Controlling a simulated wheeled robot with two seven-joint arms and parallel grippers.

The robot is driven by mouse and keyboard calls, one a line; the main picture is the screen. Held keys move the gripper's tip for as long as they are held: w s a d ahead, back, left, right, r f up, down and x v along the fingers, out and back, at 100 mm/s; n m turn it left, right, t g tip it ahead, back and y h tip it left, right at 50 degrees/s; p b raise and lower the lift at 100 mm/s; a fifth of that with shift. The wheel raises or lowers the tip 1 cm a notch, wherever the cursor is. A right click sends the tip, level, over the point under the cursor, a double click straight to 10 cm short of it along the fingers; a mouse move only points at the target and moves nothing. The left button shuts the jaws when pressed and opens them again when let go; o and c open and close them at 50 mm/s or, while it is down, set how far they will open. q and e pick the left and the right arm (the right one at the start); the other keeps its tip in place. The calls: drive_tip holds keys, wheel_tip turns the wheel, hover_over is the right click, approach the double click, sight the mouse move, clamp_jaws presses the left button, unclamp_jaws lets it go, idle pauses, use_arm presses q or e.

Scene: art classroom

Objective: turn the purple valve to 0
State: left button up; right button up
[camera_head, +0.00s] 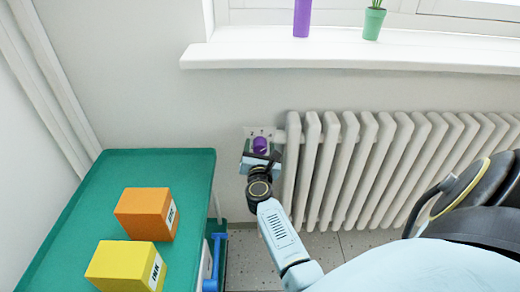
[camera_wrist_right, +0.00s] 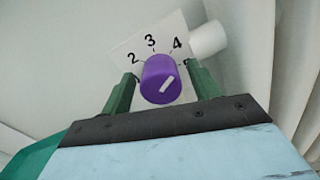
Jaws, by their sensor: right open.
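The purple valve (camera_head: 260,144) is a round knob on a white dial plate (camera_head: 250,131) at the left end of the radiator. In the right wrist view the knob (camera_wrist_right: 160,80) carries a white mark that slants toward the upper right, on the side of the 4 and 5. My right gripper (camera_wrist_right: 162,87) is open, with one green finger on each side of the knob and gaps visible between. My left gripper is out of view.
The white radiator (camera_head: 370,165) stands right of the valve. A green-topped cart (camera_head: 100,215) with an orange box (camera_head: 143,213) and a yellow box (camera_head: 122,265) is at left. A window sill (camera_head: 340,55) with a purple vase (camera_head: 302,18) and potted plant (camera_head: 373,22) is above.

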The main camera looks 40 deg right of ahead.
drive_tip(key=shift+c, duration=0.4)
drive_tip(key=c, duration=0.9)
